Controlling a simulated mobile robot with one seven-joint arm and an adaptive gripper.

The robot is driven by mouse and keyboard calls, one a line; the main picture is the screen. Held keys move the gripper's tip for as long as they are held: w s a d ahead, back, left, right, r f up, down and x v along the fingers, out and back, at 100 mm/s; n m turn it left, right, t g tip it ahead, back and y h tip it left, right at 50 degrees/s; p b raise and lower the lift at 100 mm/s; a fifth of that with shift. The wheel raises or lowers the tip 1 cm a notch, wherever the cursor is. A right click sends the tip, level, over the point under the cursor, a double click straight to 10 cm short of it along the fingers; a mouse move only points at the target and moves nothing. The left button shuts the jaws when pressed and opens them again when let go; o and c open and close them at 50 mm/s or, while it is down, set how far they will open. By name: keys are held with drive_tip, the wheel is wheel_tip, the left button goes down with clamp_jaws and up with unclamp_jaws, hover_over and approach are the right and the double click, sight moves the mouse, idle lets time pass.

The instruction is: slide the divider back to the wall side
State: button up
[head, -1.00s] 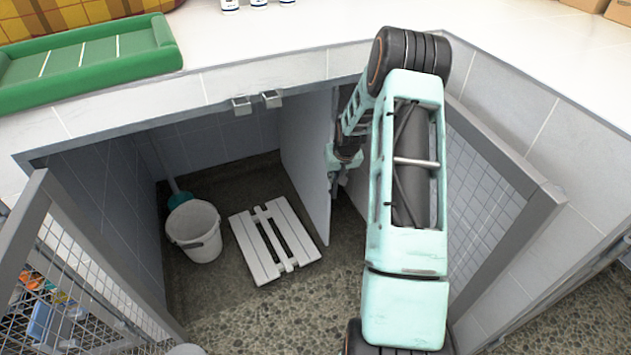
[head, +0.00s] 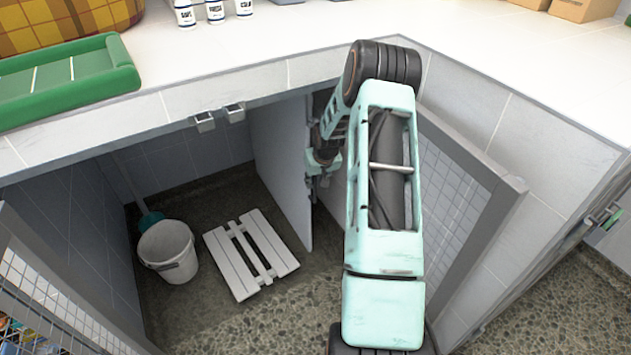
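The divider (head: 279,168) is a light grey upright panel inside the kennel under the counter. It stands right of the white slatted board, with its front edge toward the opening. My gripper (head: 314,180) is on the right side of the divider, close to its front edge. My arm hides part of the gripper and the space to its right. I cannot tell whether the fingers touch the panel or how far they are apart.
A white bucket (head: 168,251) and a white slatted board (head: 250,254) stand on the kennel floor left of the divider. Mesh doors stand open at left (head: 50,300) and right (head: 457,200). A green tray (head: 75,80) lies on the counter.

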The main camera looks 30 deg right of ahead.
drive_tip(key=shift+a, duration=0.1)
drive_tip(key=d+v, duration=0.1)
drive_tip(key=v, duration=1.1)
drive_tip(key=shift+a, duration=0.45)
